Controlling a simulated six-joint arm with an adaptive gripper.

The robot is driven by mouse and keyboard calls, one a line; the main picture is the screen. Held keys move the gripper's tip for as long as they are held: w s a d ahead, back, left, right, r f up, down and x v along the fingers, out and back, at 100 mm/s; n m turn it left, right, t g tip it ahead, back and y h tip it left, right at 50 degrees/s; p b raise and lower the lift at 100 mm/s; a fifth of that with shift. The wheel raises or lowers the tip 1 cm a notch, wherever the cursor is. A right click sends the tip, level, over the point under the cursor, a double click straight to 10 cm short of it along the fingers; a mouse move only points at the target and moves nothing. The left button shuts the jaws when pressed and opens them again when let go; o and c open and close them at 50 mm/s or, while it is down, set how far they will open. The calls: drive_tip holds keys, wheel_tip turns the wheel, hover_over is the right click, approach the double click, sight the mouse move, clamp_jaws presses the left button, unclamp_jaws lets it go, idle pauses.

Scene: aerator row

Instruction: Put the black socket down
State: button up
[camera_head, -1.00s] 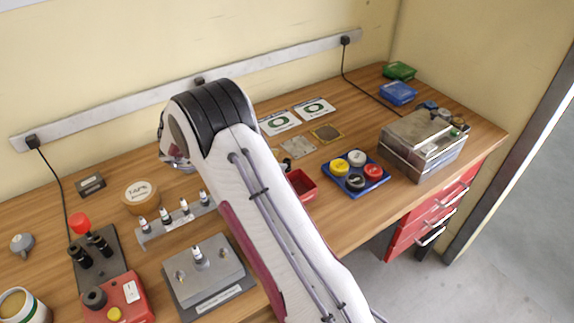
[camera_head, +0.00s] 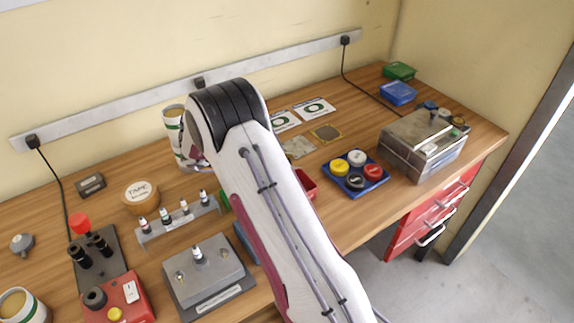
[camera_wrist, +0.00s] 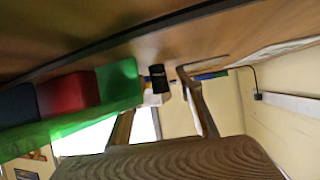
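In the wrist view the black socket (camera_wrist: 160,77) shows as a small dark cylinder with a pale mark. It sits between the tips of the two fingers of my gripper (camera_wrist: 163,85), which appear closed on it; the contact is small and blurred. The socket is above the bench, with nothing visibly touching it from below. In the head view my arm hides the gripper and the socket. A blue tray (camera_head: 341,184) at the right holds yellow, white, red and black round pieces.
A red bin (camera_head: 306,184) is partly hidden by my arm; red (camera_wrist: 68,93) and green (camera_wrist: 118,84) bins show close in the wrist view. A metal rack (camera_head: 180,222) with upright pieces and a metal box (camera_head: 424,146) stand on the bench. A mug (camera_head: 174,128) is behind my arm.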

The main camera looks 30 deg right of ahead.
clamp_jaws()
drive_tip(key=shift+r, duration=0.15)
wheel_tip(320, 180, up, 10)
idle(0.8)
idle(0.4)
